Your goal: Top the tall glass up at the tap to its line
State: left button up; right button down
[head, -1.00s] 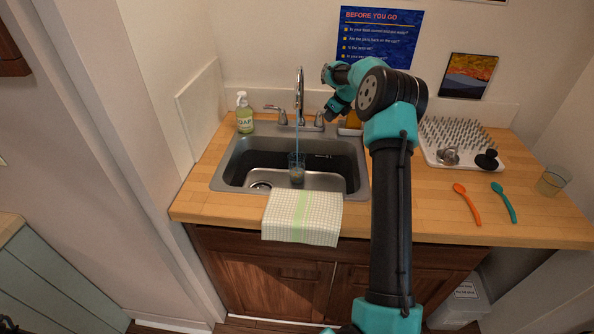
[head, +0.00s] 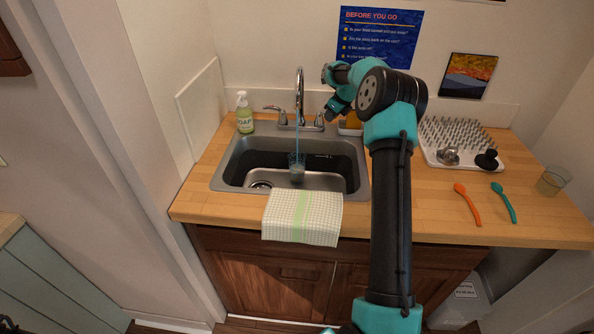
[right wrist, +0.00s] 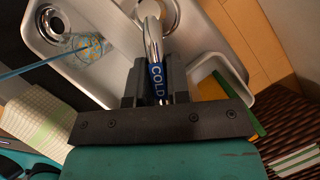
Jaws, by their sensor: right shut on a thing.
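The tall glass (head: 297,173) stands in the sink under the tap (head: 300,95), and a thin blue stream of water runs down into it. It also shows in the right wrist view (right wrist: 82,48), with the stream entering it. Its line cannot be made out clearly. My right gripper (right wrist: 152,82) is shut on the tap's handle marked COLD (right wrist: 156,76), on the right side of the tap. In the head view this gripper (head: 333,114) is partly hidden by its own arm. My left gripper is not in view.
The sink (head: 230,172) has a checked towel (head: 301,218) over its front edge. A soap bottle (head: 244,115) stands at the back left. A drying rack (head: 440,160), orange spoon (head: 467,203), teal spoon (head: 504,203) and short glass (head: 552,181) are to the right.

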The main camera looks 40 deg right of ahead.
jog(key=shift+w+d+n+g+y, duration=0.15)
jog(key=shift+d+n+y, duration=0.25)
jog(key=shift+n, duration=0.45)
jog(key=shift+w+d+n+g+y, duration=0.15)
jog(key=shift+d+n+y, duration=0.2)
jog(key=shift+n, duration=0.5)
jog(key=shift+s, duration=0.15)
dwell(0.3)
jog(key=shift+w+d+f+n+g+y, duration=0.1)
jog(key=shift+w+d+n+g+y, duration=0.2)
jog(key=shift+n, duration=0.5)
jog(key=shift+w+d+n+g+y, duration=0.1)
jog(key=shift+w+d+n+y, duration=0.25)
jog(key=shift+n, duration=0.45)
jog(key=shift+d, duration=0.15)
jog(key=shift+d+r+n, duration=0.1)
jog(key=shift+r+n, duration=0.1)
jog(key=shift+n, duration=0.3)
jog(key=shift+c, duration=1.4)
grip_release()
jog(key=shift+f, duration=0.1)
jog(key=shift+m, duration=0.3)
